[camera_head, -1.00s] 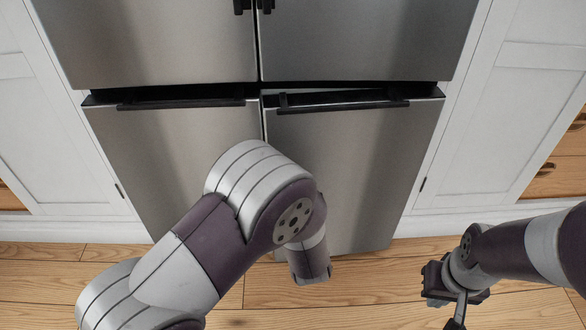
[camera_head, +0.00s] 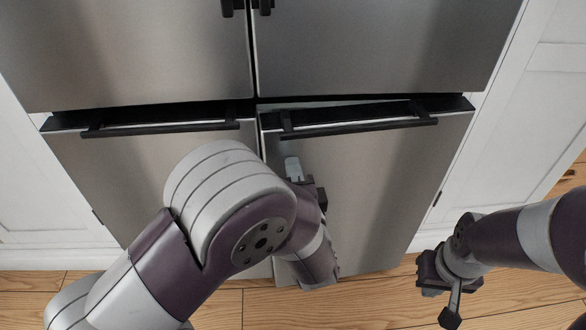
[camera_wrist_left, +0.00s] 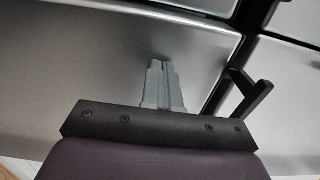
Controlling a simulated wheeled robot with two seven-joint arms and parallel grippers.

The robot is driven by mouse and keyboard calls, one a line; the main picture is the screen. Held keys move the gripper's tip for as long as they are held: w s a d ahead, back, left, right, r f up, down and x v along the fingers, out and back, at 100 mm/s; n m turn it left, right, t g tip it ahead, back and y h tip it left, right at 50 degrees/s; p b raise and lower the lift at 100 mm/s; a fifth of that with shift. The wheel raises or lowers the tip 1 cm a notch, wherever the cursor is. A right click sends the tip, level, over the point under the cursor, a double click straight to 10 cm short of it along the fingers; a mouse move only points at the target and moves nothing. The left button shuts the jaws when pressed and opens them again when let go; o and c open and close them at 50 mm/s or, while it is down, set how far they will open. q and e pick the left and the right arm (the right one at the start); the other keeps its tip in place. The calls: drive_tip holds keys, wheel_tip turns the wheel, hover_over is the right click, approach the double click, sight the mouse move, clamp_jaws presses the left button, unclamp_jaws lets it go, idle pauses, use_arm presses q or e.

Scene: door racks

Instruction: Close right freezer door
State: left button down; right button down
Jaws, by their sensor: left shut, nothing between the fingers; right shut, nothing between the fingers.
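The right freezer door (camera_head: 365,175) is the lower right stainless panel, with a dark bar handle (camera_head: 360,127) along its top. It stands slightly ajar, with a dark wedge-shaped gap above its top edge. My left gripper (camera_head: 293,166) is shut and empty in front of this door, near its left edge and below the handle. In the left wrist view its closed fingers (camera_wrist_left: 160,70) point at a stainless panel; I cannot tell whether they touch it. My right gripper (camera_head: 450,317) is shut and empty, low at the right, apart from the door.
The left freezer door (camera_head: 110,170) with its own bar handle is beside it. Two upper fridge doors (camera_head: 125,50) are above. White cabinets (camera_head: 530,110) flank the fridge. The wooden floor (camera_head: 370,310) in front is clear apart from my arms.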

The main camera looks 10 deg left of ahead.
sight(289, 154)
use_arm(q)
drive_tip(key=x, duration=0.1)
drive_tip(key=p+x, duration=0.2)
drive_tip(key=x, duration=0.1)
drive_tip(key=shift+a+r, duration=0.15)
drive_tip(key=shift+r, duration=0.2)
